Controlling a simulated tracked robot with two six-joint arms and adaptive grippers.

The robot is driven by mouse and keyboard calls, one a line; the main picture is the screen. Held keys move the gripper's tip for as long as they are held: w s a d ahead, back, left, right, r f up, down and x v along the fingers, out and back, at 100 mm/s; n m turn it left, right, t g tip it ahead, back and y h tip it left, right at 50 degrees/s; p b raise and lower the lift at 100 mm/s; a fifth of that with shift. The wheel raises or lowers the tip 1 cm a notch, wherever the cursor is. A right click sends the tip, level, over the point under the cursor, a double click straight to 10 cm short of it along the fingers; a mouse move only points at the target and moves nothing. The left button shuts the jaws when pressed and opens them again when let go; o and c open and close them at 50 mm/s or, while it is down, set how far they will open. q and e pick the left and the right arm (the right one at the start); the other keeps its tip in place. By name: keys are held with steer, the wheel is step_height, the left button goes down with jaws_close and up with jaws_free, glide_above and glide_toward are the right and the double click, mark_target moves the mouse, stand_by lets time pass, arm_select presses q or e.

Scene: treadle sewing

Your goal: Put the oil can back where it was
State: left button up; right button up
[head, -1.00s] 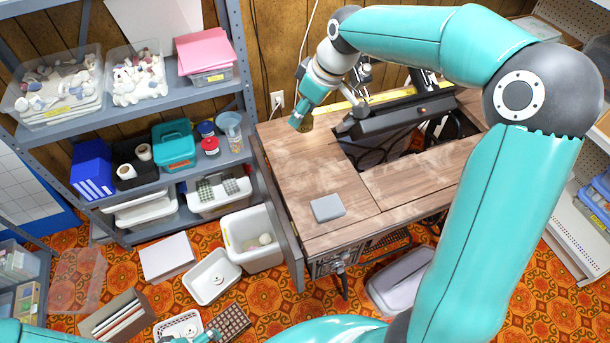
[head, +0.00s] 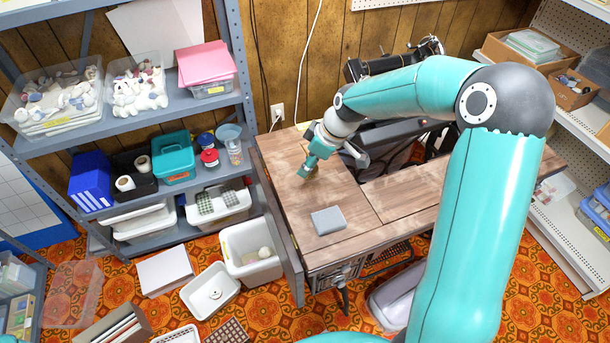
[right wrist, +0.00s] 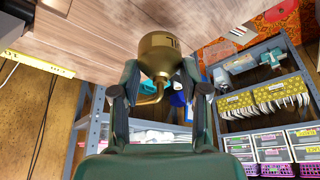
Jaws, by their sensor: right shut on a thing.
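The oil can (right wrist: 160,56) is a brass-coloured can with a thin bent spout (right wrist: 153,97). My right gripper (right wrist: 158,98) is shut on it, with a finger on each side of its narrow end. The can's wide end points at the wooden tabletop; I cannot tell whether it touches. In the head view my right gripper (head: 307,172) is low over the left part of the sewing table (head: 284,152), and the can is mostly hidden by it. My left gripper is out of view.
A grey flat box (head: 328,220) lies on the tabletop nearer the front. The table's opening and the dark sewing machine (head: 392,62) are to the right. Shelves (head: 175,205) with bins stand left. Bare tabletop surrounds the gripper.

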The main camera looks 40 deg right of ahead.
step_height(320, 180, down, 4)
steer(key=shift+f, duration=0.2)
steer(key=o, duration=1.2)
steer(key=shift+c, duration=0.2)
steer(key=v, duration=1.2)
steer(key=shift+r, duration=0.1)
